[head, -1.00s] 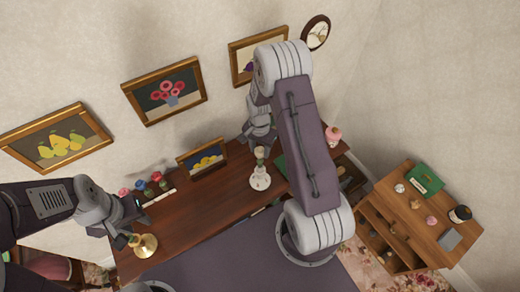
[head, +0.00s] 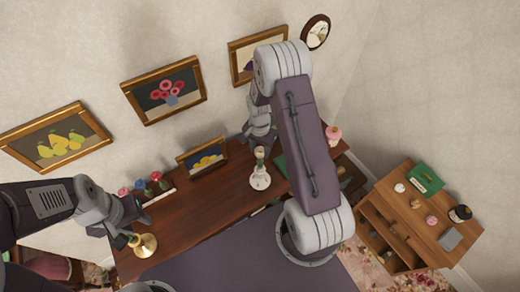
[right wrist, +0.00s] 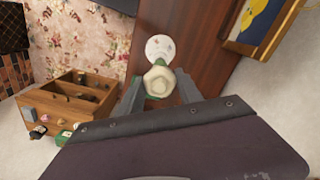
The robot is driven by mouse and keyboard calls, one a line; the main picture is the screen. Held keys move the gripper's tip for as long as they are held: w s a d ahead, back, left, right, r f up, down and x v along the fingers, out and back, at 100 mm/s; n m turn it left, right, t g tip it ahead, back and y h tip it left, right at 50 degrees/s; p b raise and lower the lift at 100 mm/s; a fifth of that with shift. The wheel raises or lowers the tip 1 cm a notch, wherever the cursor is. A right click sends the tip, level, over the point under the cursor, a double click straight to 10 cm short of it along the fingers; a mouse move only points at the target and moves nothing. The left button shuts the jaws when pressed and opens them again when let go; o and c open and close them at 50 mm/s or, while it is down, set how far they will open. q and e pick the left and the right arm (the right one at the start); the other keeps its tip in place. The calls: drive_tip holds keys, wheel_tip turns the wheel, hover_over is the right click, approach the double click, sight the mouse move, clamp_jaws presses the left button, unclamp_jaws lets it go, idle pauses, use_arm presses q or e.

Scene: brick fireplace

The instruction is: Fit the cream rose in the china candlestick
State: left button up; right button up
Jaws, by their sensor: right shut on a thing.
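The cream rose (head: 259,153) is held in my right gripper (head: 262,147), whose fingers are shut on it. In the right wrist view the rose (right wrist: 159,81) shows its pale bloom and some green between the fingertips (right wrist: 158,92). The white china candlestick (head: 260,182) stands on the brown desk, below the rose. Its round base (right wrist: 160,46) shows just beyond the bloom in the right wrist view. Whether the stem is inside the socket cannot be told. My left gripper (head: 130,222) is open and empty, near a brass candlestick.
The brass candlestick (head: 143,245) stands at the desk's left end. A rack of colored flowers (head: 158,191) and a small framed picture (head: 202,157) stand along the back. The desk middle (head: 205,210) is clear. A wooden cabinet (head: 405,210) with small items is at the right.

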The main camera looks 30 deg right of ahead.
drive_tip(key=shift+f+b, duration=1.1)
drive_tip(key=shift+f, duration=0.4)
drive_tip(key=o, duration=1.2)
wheel_tip(320, 180, up, 9)
drive_tip(key=shift+b, duration=1.2)
